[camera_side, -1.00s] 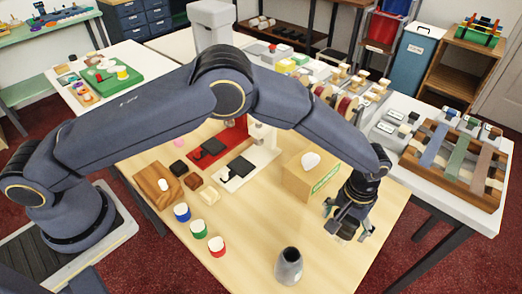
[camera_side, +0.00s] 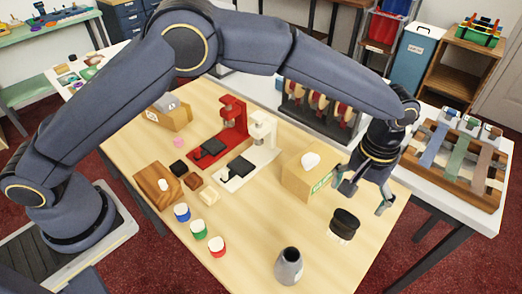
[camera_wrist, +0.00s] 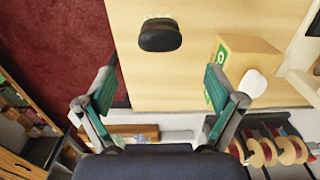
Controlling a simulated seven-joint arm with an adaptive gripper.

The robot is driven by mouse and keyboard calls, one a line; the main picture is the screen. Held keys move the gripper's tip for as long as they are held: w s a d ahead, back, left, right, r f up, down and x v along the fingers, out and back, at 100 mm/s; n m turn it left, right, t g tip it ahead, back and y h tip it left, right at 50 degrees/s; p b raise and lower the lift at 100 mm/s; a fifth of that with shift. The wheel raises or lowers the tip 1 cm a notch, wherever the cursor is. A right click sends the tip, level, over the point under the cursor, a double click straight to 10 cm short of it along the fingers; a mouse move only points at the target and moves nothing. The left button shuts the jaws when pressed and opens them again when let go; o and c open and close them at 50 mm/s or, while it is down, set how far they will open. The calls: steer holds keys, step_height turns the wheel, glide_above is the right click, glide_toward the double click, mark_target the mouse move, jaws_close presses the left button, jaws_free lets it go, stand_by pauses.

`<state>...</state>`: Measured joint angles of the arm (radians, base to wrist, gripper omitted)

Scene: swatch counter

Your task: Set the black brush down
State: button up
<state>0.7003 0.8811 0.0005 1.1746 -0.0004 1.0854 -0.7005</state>
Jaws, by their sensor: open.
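The black brush (camera_side: 344,222) rests on the wooden table near its right edge, black side up with pale bristles showing underneath. It also shows in the wrist view (camera_wrist: 160,35), beyond my fingertips and apart from them. My gripper (camera_side: 362,198) is open and empty, above and behind the brush in the side view. In the wrist view my gripper (camera_wrist: 158,95) shows its two green-padded fingers spread wide with nothing between them.
A cardboard box with a white tissue (camera_side: 306,176) stands left of my gripper. A grey vase (camera_side: 289,267) stands at the front. Several coloured-lid jars (camera_side: 199,229) are further left. The table (camera_side: 262,222) is clear between jars and brush.

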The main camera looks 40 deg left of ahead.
steer(key=s+a+r+t+h, duration=0.1)
steer(key=s+a+r+t, duration=0.25)
steer(key=a+r, duration=1.65)
steer(key=s+a+f+t+y, duration=0.1)
steer(key=s+a+t, duration=0.1)
steer(key=s+a, duration=1.3)
steer(key=s, duration=0.3)
steer(key=shift+f, duration=0.25)
